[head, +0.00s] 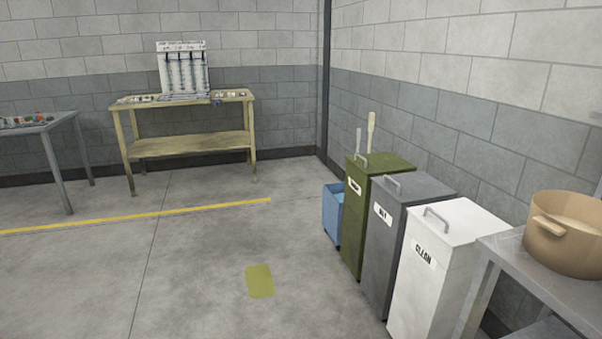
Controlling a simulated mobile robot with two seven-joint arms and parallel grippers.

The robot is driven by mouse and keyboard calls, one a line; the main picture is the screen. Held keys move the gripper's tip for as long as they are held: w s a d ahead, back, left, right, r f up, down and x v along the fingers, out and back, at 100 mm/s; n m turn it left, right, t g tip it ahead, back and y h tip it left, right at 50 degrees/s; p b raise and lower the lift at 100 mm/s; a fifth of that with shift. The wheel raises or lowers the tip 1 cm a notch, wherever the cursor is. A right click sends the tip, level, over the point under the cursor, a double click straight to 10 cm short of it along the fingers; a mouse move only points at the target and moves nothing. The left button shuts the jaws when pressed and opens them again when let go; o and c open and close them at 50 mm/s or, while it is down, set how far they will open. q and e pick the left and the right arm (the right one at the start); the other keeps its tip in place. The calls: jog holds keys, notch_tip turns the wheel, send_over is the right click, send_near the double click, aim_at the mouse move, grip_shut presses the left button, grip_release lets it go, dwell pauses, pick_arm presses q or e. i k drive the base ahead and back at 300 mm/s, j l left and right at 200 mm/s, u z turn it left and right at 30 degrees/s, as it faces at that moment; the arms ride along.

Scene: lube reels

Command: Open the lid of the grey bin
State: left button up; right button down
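The grey bin (390,255) stands against the right wall in the head view, between a green bin and a white bin. Its lid (415,196) is flat and closed, with a bar handle (392,186) near the front edge. A white label on its front has dark lettering that is hard to read. Neither of my grippers shows in the head view.
The green bin (365,235) and the white bin (425,290), labelled CLEAN, flank it closely. A blue container (332,215) is beyond. A metal table (500,245) with a tan pot (568,235) stands at right. The floor left of the bins is clear.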

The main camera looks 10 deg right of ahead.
aim_at(418, 186)
jog(key=i+j+z, duration=0.1)
jog(key=i+z, duration=0.2)
jog(key=i, duration=0.85)
jog(key=i+z, duration=0.35)
jog(key=i+j+z, duration=0.35)
jog(key=i, duration=0.2)
jog(key=i+z, duration=0.2)
jog(key=z, duration=0.15)
jog(key=i+z, duration=0.15)
jog(key=z, duration=0.2)
jog(key=i+j+z, duration=0.15)
jog(key=z, duration=0.2)
